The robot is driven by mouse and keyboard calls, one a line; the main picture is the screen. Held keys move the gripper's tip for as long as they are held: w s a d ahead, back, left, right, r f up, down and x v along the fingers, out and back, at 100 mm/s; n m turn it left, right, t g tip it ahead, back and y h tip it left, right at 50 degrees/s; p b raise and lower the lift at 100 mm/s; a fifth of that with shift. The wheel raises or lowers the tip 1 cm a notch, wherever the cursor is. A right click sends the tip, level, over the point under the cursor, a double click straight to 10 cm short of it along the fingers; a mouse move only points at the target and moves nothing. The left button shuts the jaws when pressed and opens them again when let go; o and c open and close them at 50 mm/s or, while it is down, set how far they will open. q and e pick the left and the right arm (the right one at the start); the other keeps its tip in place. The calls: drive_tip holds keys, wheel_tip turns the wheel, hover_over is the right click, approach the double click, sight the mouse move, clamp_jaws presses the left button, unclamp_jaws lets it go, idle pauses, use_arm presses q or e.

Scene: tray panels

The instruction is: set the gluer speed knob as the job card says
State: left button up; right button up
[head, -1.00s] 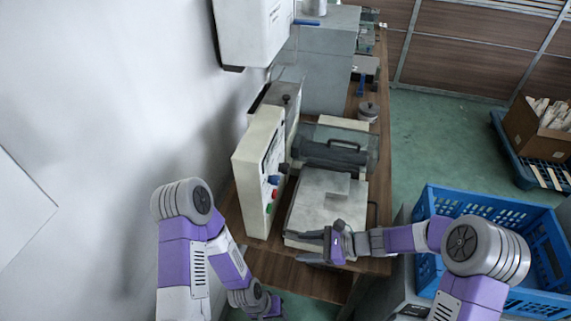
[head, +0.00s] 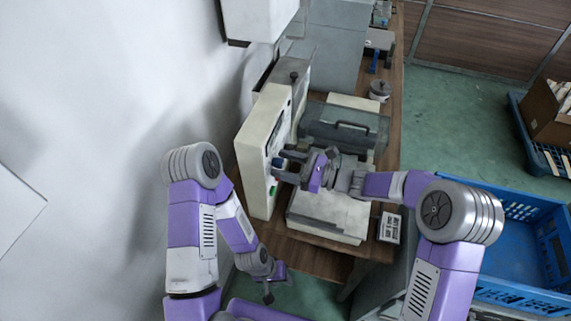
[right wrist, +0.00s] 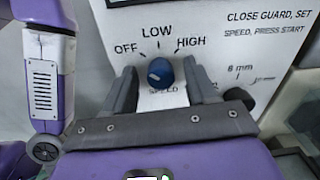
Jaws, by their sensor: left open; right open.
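The blue speed knob (right wrist: 160,72) is on the pale gluer panel (right wrist: 215,25), below the marks OFF, LOW and HIGH. Which mark it points at I cannot tell for sure. My right gripper (right wrist: 161,88) is open, with one finger on each side of the knob and a gap visible on both sides. In the head view the right gripper (head: 279,167) is at the panel's face and partly covers the knob. A small pale framed card (head: 390,227) lies at the bench's right edge; its print is too small to read. My left gripper (head: 269,287) is open, low and away from the panel.
A second, dark knob (right wrist: 240,97) marked in mm sits right of the speed knob. A green button (head: 272,190) is low on the panel. The machine's flat bed (head: 325,215) lies under my right arm. A blue crate (head: 510,265) stands at right.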

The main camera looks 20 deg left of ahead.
drive_tip(key=c, duration=1.1)
drive_tip(key=shift+o, duration=0.2)
drive_tip(key=m+p, duration=0.6)
drive_tip(key=p, duration=0.1)
drive_tip(key=shift+w+r+p, duration=0.1)
drive_tip(key=shift+r+p, duration=0.1)
drive_tip(key=shift+p, duration=0.1)
drive_tip(key=shift+f+m+p, duration=0.2)
drive_tip(key=shift+m+p, duration=1.45)
drive_tip(key=shift+m, duration=0.25)
drive_tip(key=o, duration=1.1)
drive_tip(key=shift+c, duration=0.2)
